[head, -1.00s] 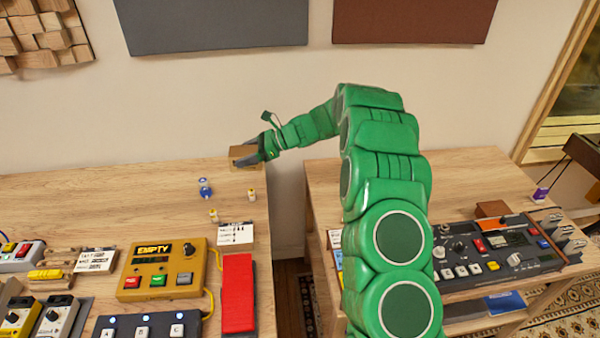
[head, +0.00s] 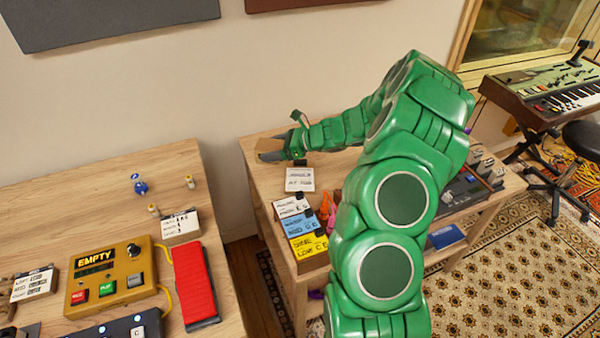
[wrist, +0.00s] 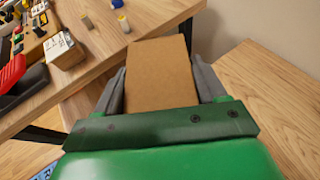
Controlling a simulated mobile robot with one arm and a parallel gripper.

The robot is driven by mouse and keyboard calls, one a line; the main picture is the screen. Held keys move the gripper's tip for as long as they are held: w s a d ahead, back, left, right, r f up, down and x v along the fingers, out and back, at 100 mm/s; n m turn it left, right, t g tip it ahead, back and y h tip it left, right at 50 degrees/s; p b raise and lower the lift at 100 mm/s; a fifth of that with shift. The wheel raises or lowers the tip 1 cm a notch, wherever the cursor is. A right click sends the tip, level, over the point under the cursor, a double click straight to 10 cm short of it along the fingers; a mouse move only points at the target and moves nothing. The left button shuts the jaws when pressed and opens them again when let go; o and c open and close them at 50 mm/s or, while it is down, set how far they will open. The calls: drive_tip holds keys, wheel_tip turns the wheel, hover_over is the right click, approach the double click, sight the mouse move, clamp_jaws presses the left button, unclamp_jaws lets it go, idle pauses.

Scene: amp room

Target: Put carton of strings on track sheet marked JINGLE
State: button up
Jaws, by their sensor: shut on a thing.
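The carton (head: 267,146) is a plain brown box, taken here as the carton of strings; no label is readable on it. My gripper (head: 276,153) is shut on it over the back left of the right-hand table. In the wrist view the carton (wrist: 160,75) sits between both grey fingers. A white sheet with handwriting (head: 300,179) lies just in front of the gripper on that table. Nearer are a white card (head: 292,206), a blue card (head: 302,224) and a yellow card (head: 308,246). I cannot read surely which one says JINGLE.
The left table holds a yellow EMPTY box (head: 108,274), a red pedal (head: 193,285) and a blue-and-white object (head: 140,185). A gap separates the tables. A mixer-like device (head: 465,190) stands on the right table, partly behind my arm. A keyboard (head: 565,95) stands at far right.

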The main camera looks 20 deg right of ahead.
drive_tip(key=s+d+m+t+h, duration=0.25)
drive_tip(key=s+d, duration=0.45)
drive_tip(key=s, duration=0.6)
hover_over(300, 176)
drive_tip(key=s, duration=0.1)
drive_tip(key=shift+y, duration=0.35)
drive_tip(key=f, duration=0.7)
drive_tip(key=shift+s+a+f, duration=0.15)
drive_tip(key=shift+s, duration=0.05)
drive_tip(key=shift+w+f, duration=0.7)
drive_tip(key=shift+f, duration=1.65)
drive_tip(key=shift+f, duration=0.1)
drive_tip(key=o, duration=1.5)
drive_tip(key=shift+c, duration=0.2)
